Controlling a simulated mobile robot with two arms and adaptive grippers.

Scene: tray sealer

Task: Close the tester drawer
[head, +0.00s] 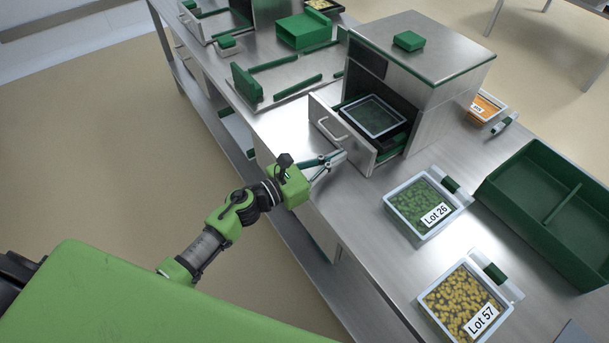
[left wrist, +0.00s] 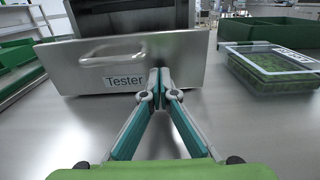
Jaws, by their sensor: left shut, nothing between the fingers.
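The tester (head: 425,60) is a steel box with a green edge trim on the bench. Its drawer (head: 342,133) stands pulled out, with a clear tray (head: 374,116) inside it. In the left wrist view the drawer front (left wrist: 185,62) fills the upper middle, with a bar handle and a "Tester" label. My left gripper (head: 340,156) is shut and empty, at the drawer front's near lower right part. In the left wrist view its fingertips (left wrist: 159,74) are right of the handle, at or just before the front; contact cannot be told. My right gripper is not in view.
A Lot 26 tray (head: 405,187) of green pieces and a Lot 57 tray (head: 437,318) of yellow pieces stand on the bench. A green divided crate (head: 515,172) is at the right. An orange-filled tray (head: 484,104) is beside the tester. Green rails (head: 297,86) lie left of it.

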